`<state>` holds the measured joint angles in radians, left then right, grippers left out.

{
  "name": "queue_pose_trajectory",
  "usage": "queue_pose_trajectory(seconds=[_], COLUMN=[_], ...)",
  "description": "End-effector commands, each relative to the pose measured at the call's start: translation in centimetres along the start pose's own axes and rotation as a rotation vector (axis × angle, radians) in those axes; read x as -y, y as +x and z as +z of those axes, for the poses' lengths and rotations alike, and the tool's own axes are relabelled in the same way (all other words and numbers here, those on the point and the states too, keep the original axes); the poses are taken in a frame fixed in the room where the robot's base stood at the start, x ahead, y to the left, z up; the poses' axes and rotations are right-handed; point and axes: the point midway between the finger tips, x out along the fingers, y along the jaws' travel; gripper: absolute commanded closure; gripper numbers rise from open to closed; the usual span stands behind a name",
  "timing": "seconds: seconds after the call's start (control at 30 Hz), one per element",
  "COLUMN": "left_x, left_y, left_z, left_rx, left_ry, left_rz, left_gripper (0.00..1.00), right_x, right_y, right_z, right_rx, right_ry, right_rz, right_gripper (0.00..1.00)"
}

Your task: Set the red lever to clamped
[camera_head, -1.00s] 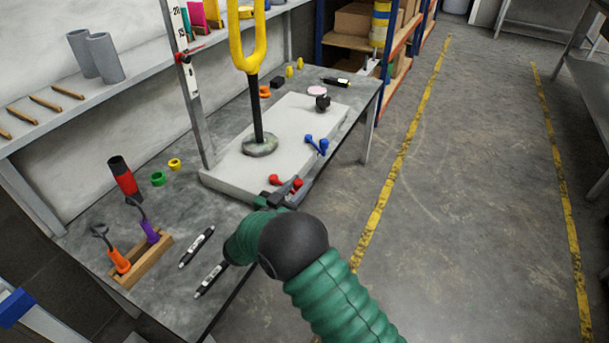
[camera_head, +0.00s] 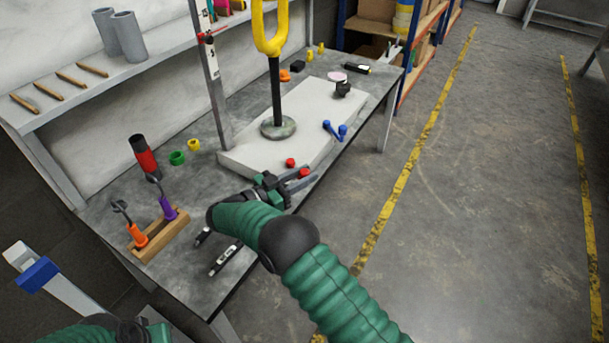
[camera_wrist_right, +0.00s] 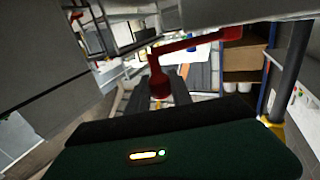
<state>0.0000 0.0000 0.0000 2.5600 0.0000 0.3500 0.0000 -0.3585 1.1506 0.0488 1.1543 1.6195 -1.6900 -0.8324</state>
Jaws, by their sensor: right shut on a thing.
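The red lever (camera_head: 290,162) is at the near front corner of the pale grey block (camera_head: 240,160) on the bench. Only two red parts of it show in the head view; dark fingers hide the rest. My right gripper (camera_head: 298,180) is at the lever, shut on it. In the right wrist view the lever (camera_wrist_right: 188,45) has a rounded red end between the two grey fingers (camera_wrist_right: 172,82), with its bar reaching up to the right. My left gripper (camera_head: 155,333) is cut off at the bottom left edge; its fingers are not visible.
A blue lever (camera_head: 335,130) sits farther along the block's front edge. A yellow fork on a black post (camera_head: 275,95) stands on the block. A wooden rack (camera_head: 160,240) with tools, a red-black cylinder (camera_head: 145,155) and a marker (camera_head: 225,259) are at left. The floor at right is clear.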

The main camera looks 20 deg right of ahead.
Motion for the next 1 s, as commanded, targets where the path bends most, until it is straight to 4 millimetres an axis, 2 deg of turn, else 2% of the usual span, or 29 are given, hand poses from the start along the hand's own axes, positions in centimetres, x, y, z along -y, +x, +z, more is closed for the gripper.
queue_pose_trajectory(seconds=[0.1, 0.13, 0.27, 0.53, 0.63, 0.9, 1.0], left_x=[0.0, 0.0, 0.0, 0.0, 0.0, 0.0, 0.0], left_y=[0.0, 0.0, 0.0, 0.0, -0.3, -1.9, -2.1], left_z=[0.0, 0.0, 0.0, 0.0, -0.1, -0.5, -0.5], left_rx=[0.0, 0.0, 0.0, 0.0, 0.0, 0.0, 0.0], left_ry=[0.0, 0.0, 0.0, 0.0, 0.0, 0.0, 0.0], left_rz=[0.0, 0.0, 0.0, 0.0, 0.0, 0.0, 0.0], left_gripper=[0.64, 0.64, 0.64, 0.64, 0.64, 0.64, 0.64], right_x=[0.1, 0.1, 0.1, 0.1, 0.1, 0.2, 0.2], right_y=[0.0, 0.0, 0.0, 0.0, -0.7, -5.9, -7.2], right_z=[-0.1, -0.1, -0.1, -0.1, -0.2, -0.2, -0.1], right_rx=[-0.001, -0.001, -0.001, -0.001, -0.001, -0.001, -0.001], right_ry=[0.004, 0.004, 0.003, 0.003, 0.002, 0.002, 0.002], right_rz=[-0.005, -0.005, -0.004, -0.003, -0.004, -0.006, -0.005], right_gripper=[1.0, 0.7, 0.53, 0.51, 0.51, 0.51, 0.51])
